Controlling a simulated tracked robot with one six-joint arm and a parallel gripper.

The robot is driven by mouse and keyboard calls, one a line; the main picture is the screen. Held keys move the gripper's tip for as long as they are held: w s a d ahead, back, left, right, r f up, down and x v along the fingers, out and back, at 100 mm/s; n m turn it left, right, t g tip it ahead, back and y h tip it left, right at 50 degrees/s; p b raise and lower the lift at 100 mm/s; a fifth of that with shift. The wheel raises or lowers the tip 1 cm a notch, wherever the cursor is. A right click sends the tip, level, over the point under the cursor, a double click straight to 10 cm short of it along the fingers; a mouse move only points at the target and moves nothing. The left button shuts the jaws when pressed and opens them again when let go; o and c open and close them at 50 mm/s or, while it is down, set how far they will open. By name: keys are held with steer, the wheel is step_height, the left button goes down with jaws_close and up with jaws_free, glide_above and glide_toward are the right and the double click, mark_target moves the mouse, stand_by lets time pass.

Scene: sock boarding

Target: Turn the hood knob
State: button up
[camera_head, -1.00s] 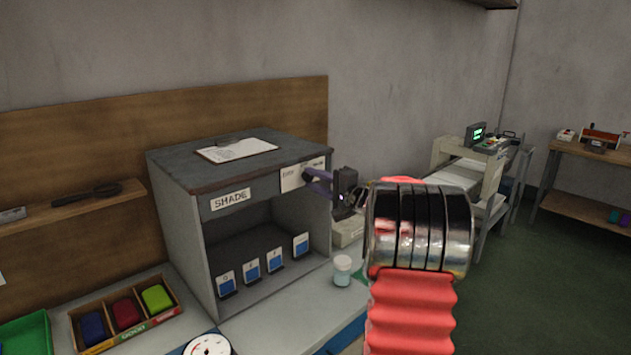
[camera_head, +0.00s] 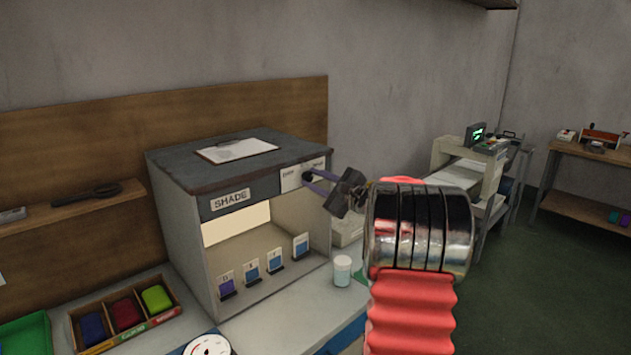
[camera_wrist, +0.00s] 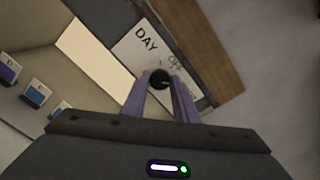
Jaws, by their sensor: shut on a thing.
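The grey hood (camera_head: 178,222) with a "SHADE" label stands on the bench in the head view. Its black knob (camera_wrist: 159,79) sits on a white label plate (camera_wrist: 137,50), where "DAY" and "OFF" can be read in the wrist view. The knob also shows small in the head view (camera_head: 308,176). My gripper (camera_wrist: 160,84) has its two purple fingers shut on the knob, one on each side. In the head view my gripper (camera_head: 313,182) reaches the hood's upper right front and looks tilted. The hood's inside is lit, with a bright panel (camera_head: 236,223) at its back.
Several sample cards (camera_head: 252,273) stand inside the hood. A small cup (camera_head: 342,270) stands on the bench right of it. A tray of coloured blocks (camera_head: 124,315) lies at the left front. A clipboard (camera_head: 236,150) lies on the hood.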

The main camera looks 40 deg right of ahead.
steer(key=shift+f+m, duration=0.3)
steer(key=shift+f, duration=0.05)
steer(key=o, duration=0.7)
steer(key=shift+c, duration=0.2)
steer(key=o, duration=0.4)
steer(key=shift+r, duration=0.2)
steer(key=s, duration=1.3)
steer(key=shift+s+d, duration=0.2)
steer(key=shift+s, duration=0.2)
steer(key=shift+f, duration=0.15)
